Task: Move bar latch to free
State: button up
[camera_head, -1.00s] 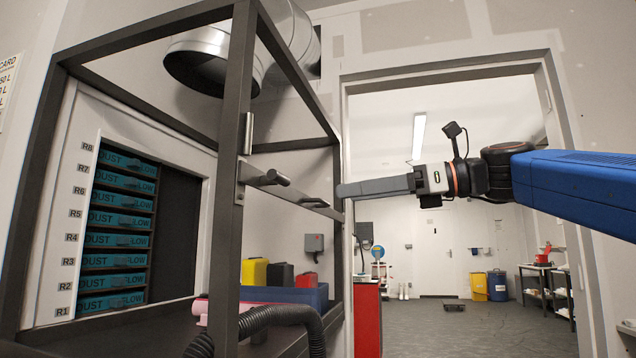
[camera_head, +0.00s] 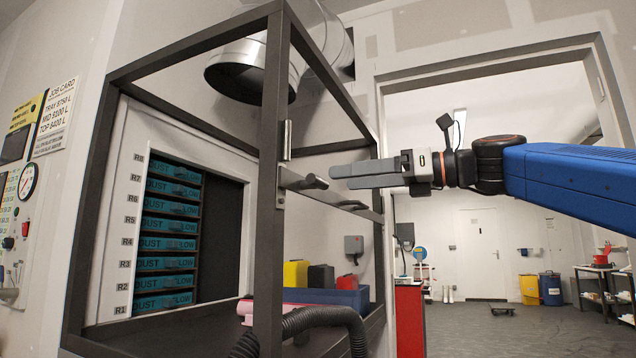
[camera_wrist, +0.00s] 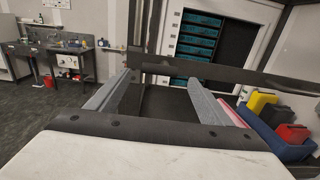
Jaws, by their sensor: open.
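The bar latch (camera_head: 296,181) is a grey metal bar with a dark knob-like handle (camera_head: 316,182), mounted on the dark frame's front post. It slopes slightly down to the right along the rail. My gripper (camera_head: 333,178) is open and empty, its two grey fingers pointing left, with the tips just right of the handle in the head view. I cannot tell how far apart they are in depth. In the wrist view my gripper (camera_wrist: 160,76) has its fingers spread, with a dark bar (camera_wrist: 230,75) crossing beyond the tips; the handle is not clear there.
The dark frame (camera_head: 268,240) surrounds a rack of blue trays (camera_head: 168,240). A black corrugated hose (camera_head: 325,316) curves low in front. A metal duct (camera_head: 255,68) hangs above. Yellow, black and red canisters stand in a blue bin (camera_head: 345,298) behind. The doorway at right is clear.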

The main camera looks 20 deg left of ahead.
aim_at(323, 181)
jog(key=a, duration=0.8)
jog(key=shift+w, duration=0.3)
jog(key=c, duration=1)
